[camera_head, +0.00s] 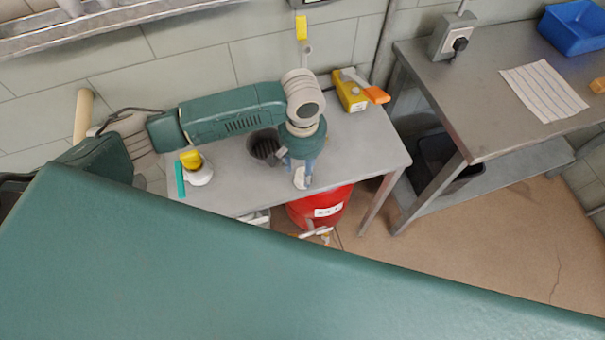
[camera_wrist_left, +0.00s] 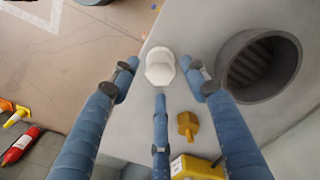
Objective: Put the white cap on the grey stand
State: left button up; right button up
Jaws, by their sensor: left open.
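The white cap (camera_head: 299,179) is near the front edge of the grey table, right below my left gripper (camera_head: 298,167). In the left wrist view the white cap (camera_wrist_left: 159,67) shows between and just beyond the spread fingertips. The left gripper is open, its three blue fingers around the cap's sides; I cannot tell whether they touch it. A dark grey, round, hollow piece with ribs inside (camera_head: 263,146) stands left of the gripper; it also shows in the left wrist view (camera_wrist_left: 236,71). I cannot tell whether this is the grey stand. My right gripper is not in view.
A white round piece with a yellow top (camera_head: 197,172) and a teal bar (camera_head: 180,179) are on the table's left. A yellow box with an orange handle (camera_head: 352,92) is at the back. A yellow piece (camera_wrist_left: 187,124) lies near the gripper. A red container (camera_head: 322,206) stands below.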

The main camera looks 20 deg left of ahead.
aim_at(302, 173)
pick_arm(q)
notch_tip(302, 173, up, 8)
jog(key=shift+f+b, duration=0.25)
jog(key=shift+b, duration=0.05)
dwell(0.3)
